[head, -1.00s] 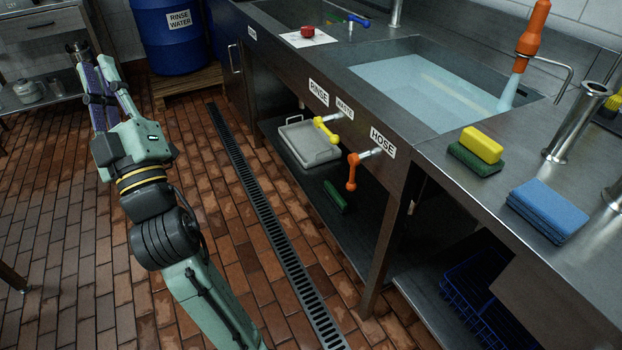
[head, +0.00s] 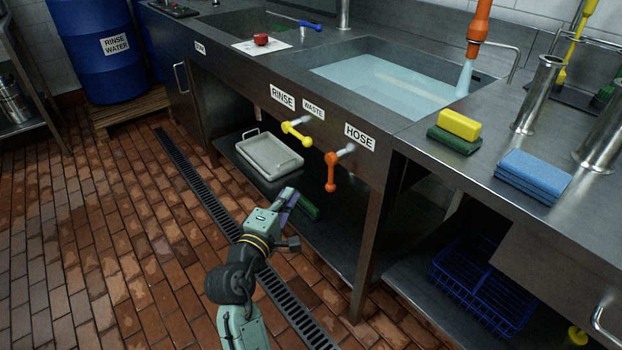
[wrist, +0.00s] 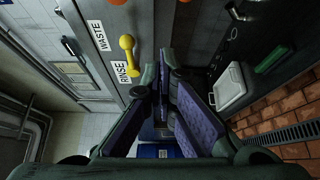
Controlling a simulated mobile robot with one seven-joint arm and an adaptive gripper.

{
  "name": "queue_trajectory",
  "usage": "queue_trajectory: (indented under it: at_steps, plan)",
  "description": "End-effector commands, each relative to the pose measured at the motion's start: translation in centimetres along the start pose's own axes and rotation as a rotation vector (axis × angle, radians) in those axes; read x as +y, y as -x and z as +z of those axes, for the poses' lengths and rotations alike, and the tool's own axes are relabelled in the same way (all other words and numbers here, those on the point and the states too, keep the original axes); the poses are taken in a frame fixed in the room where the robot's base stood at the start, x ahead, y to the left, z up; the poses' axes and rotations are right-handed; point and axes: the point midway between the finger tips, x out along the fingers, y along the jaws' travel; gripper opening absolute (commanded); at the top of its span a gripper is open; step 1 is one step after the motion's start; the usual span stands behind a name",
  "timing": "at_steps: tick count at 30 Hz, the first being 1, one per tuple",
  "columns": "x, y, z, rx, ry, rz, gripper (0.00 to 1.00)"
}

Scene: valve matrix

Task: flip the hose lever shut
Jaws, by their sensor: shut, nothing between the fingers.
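The orange hose lever (head: 331,172) hangs straight down from its valve stem, beside the HOSE label (head: 359,137) on the sink's front panel. Water runs from the orange hose nozzle (head: 479,28) into the filled basin (head: 385,75). My gripper (head: 290,198) is shut and empty, in front of the lower shelf, below and left of the hose lever and apart from it. Its purple finger pads (wrist: 171,90) fill the middle of the wrist view. Only small orange bits show at that view's top edge; I cannot tell which is the lever.
The yellow lever (head: 296,132) by the RINSE label sits left of the hose lever and also shows in the wrist view (wrist: 127,55). A grey tray (head: 269,155) lies on the shelf. A table leg (head: 367,250) stands right of my gripper. Floor to the left is clear.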

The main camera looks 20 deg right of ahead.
Motion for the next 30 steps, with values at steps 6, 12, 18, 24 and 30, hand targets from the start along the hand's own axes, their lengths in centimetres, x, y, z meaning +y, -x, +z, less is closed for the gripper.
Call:
queue_trajectory:
  at_steps: [6,12,18,24,30]
  plan:
    - [0.1,-0.6,-0.1,0.001,-0.002,0.001,0.0]
    - [0.3,-3.7,0.0,0.0,-0.002,0.002,0.0]
    - [0.4,-8.1,0.0,0.0,-0.003,0.002,0.0]
    - [0.2,-9.5,1.5,0.001,-0.004,-0.002,0.0]
    - [0.1,-8.8,3.3,0.004,-0.003,0.0,0.0]
